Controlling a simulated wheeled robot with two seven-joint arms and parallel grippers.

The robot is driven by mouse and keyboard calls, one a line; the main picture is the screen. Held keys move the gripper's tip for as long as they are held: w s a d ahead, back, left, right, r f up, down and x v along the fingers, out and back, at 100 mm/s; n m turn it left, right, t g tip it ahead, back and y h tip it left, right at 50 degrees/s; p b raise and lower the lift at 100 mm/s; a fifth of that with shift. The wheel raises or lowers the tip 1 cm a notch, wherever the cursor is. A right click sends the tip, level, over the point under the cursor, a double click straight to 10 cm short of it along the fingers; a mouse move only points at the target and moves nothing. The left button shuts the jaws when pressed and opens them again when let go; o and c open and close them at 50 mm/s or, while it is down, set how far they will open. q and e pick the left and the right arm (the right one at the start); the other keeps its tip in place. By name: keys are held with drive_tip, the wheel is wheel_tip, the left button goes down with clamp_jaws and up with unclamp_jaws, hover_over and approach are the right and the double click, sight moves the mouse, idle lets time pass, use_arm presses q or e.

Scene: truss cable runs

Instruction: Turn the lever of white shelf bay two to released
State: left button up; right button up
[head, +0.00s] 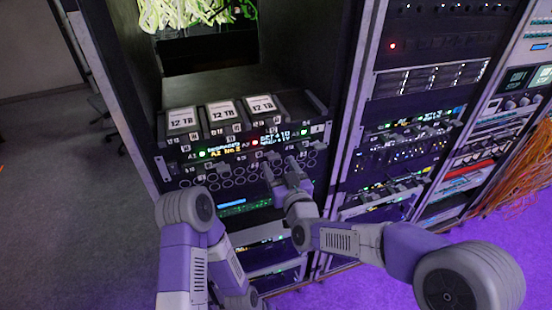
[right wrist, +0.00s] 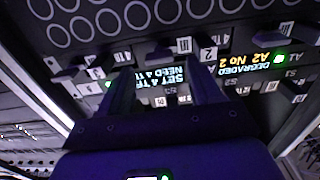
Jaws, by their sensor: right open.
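A drive shelf (head: 240,183) has a front with rows of ring-shaped holes, small white labels and lit displays. One display (head: 225,148) reads DEGRADED, A2 No 2; it appears upside down in the right wrist view (right wrist: 243,62). A label 2 (right wrist: 208,53) sits beside small dark levers there; which lever belongs to bay two, and its position, I cannot tell. My right gripper (head: 280,164) is open at the shelf front. In the right wrist view its fingers (right wrist: 160,82) stand apart before a blue-white display, holding nothing visible. My left gripper is out of view.
Three drives labelled 12 TB (head: 222,111) lie on top of the shelf. My left arm rises in front of the rack's lower left. A second rack (head: 420,110) with lit units stands to the right. Orange cables (head: 520,175) hang at far right. Grey floor (head: 60,200) is open at left.

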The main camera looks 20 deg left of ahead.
sight(276, 160)
drive_tip(key=shift+x, duration=1.6)
drive_tip(key=c, duration=1)
drive_tip(key=shift+f+m+b, duration=0.15)
drive_tip(key=shift+m+b, duration=0.45)
drive_tip(key=shift+b, duration=0.25)
drive_tip(key=shift+c, duration=0.2)
drive_tip(key=m+b, duration=0.6)
drive_tip(key=b, duration=0.2)
drive_tip(key=shift+d+f+m, duration=0.1)
drive_tip(key=shift+d+m, duration=0.05)
drive_tip(key=shift+m, duration=0.25)
drive_tip(key=m+b, duration=0.7)
drive_tip(key=m, duration=0.2)
drive_tip(key=shift+w+m, duration=0.1)
drive_tip(key=shift+m, duration=0.5)
